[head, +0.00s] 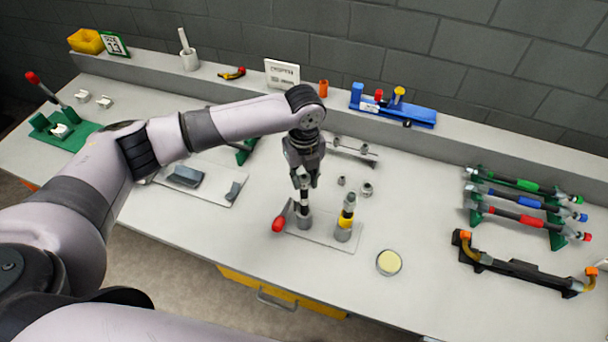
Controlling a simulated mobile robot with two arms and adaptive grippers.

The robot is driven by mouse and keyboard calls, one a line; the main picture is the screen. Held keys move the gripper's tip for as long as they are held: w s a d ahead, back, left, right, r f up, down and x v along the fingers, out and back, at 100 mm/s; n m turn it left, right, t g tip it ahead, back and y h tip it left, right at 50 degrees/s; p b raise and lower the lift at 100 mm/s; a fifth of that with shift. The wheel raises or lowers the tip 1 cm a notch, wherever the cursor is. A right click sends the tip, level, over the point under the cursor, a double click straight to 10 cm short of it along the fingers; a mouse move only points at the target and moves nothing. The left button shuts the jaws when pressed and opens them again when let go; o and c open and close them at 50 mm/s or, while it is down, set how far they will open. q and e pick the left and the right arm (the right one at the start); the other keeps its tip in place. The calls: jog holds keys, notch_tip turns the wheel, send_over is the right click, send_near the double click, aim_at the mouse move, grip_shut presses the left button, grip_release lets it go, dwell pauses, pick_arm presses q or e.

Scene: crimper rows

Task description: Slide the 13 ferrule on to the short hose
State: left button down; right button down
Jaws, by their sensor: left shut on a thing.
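My left gripper (303,180) points straight down over a grey plate (322,238) and is shut on a small grey metal piece, apparently a ferrule, mostly hidden by the fingers. Right below the fingertips a short black hose (304,198) stands upright in a grey round holder (304,220) with a red knob (278,224) at its left. The ferrule is at the hose's top end; I cannot tell how far it sits around it. Which size it is cannot be read. My right gripper is not in view.
An upright piece with a yellow band (345,221) stands close right of the hose. Loose metal fittings (366,188) lie behind it. A round yellow-topped tin (389,262) is at front right. A hose rack (525,205) stands farther right. A blue tool (392,107) is at the back.

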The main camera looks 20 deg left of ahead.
pick_arm(q)
jog(key=shift+f+b, duration=0.35)
jog(key=shift+f, duration=0.55)
jog(key=c, duration=1.3)
grip_release()
notch_tip(320, 180, up, 12)
jog(key=shift+r, duration=0.1)
